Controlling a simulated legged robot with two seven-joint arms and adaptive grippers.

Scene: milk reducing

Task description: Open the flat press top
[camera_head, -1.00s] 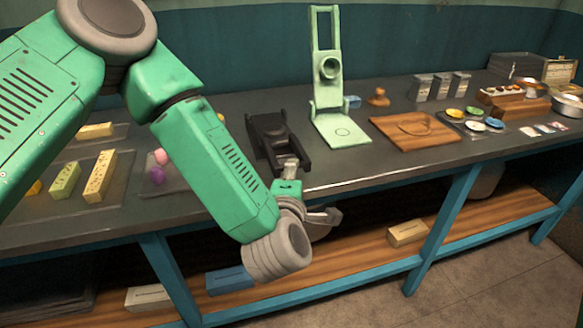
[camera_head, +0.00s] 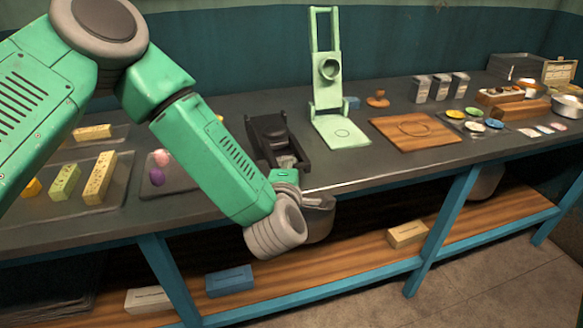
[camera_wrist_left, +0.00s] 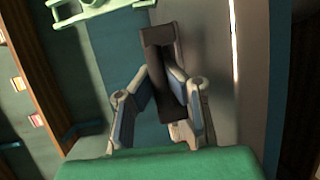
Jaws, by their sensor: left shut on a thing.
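The flat press (camera_head: 268,132) is a black device on the table, left of the pale green stand in the head view. My left gripper (camera_head: 286,163) is at its front edge, mostly hidden behind my wrist. In the left wrist view my left gripper (camera_wrist_left: 163,78) has its two fingers on either side of a long dark bar of the press (camera_wrist_left: 158,42), and is shut on it. The exact contact is shaded. I cannot tell how far the top is raised. My right gripper is not in view.
The pale green stand (camera_head: 331,105) is close to the right of the press. A wooden board (camera_head: 413,131) lies farther right. A tray of blocks (camera_head: 98,196) is at the left. Small boxes (camera_head: 229,281) lie on the lower shelf.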

